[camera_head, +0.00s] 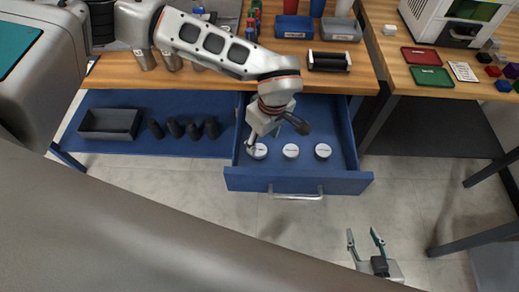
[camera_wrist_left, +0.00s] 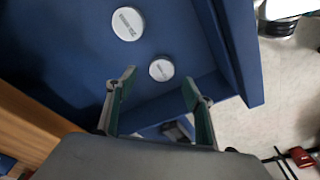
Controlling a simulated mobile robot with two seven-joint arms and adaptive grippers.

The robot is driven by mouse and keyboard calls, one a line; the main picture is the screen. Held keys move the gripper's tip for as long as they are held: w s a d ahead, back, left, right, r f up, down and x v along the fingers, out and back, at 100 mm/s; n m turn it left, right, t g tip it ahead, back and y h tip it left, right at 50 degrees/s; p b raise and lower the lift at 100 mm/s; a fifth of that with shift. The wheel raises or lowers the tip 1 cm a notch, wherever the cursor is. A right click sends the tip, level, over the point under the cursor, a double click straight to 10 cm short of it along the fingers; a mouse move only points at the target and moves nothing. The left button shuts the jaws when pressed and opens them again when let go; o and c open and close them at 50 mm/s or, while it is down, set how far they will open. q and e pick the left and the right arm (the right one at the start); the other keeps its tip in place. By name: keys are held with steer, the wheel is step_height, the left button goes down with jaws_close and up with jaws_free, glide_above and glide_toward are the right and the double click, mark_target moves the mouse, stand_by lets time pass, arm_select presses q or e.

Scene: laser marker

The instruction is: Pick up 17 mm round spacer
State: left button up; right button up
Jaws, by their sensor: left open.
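Three round spacers with white labelled tops stand in a row in the open blue drawer: a left one (camera_head: 258,151), a middle one (camera_head: 291,151) and a right one (camera_head: 323,151). The labels are too small to read, so I cannot tell which is 17 mm. My left gripper (camera_head: 264,143) is open and low over the drawer's left side, beside the left spacer. In the left wrist view, one spacer (camera_wrist_left: 161,69) shows just beyond and between the open fingertips (camera_wrist_left: 160,80); another spacer (camera_wrist_left: 128,23) is farther off. My right gripper (camera_head: 363,235) is open and empty, out over the floor.
The drawer (camera_head: 345,183) has raised walls and a front handle (camera_head: 296,195). Left of it, a blue shelf holds a dark tray (camera_head: 110,123) and several black cylinders (camera_head: 192,130).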

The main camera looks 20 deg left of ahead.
mark_target(259, 149)
arm_select(q)
steer(key=f, duration=0.2)
steer(key=a+f, duration=0.1)
steer(key=f, duration=0.1)
steer(key=shift+f+b, duration=0.3)
steer(key=shift+f, duration=0.1)
steer(key=c, duration=1.2)
steer(key=shift+r, duration=0.2)
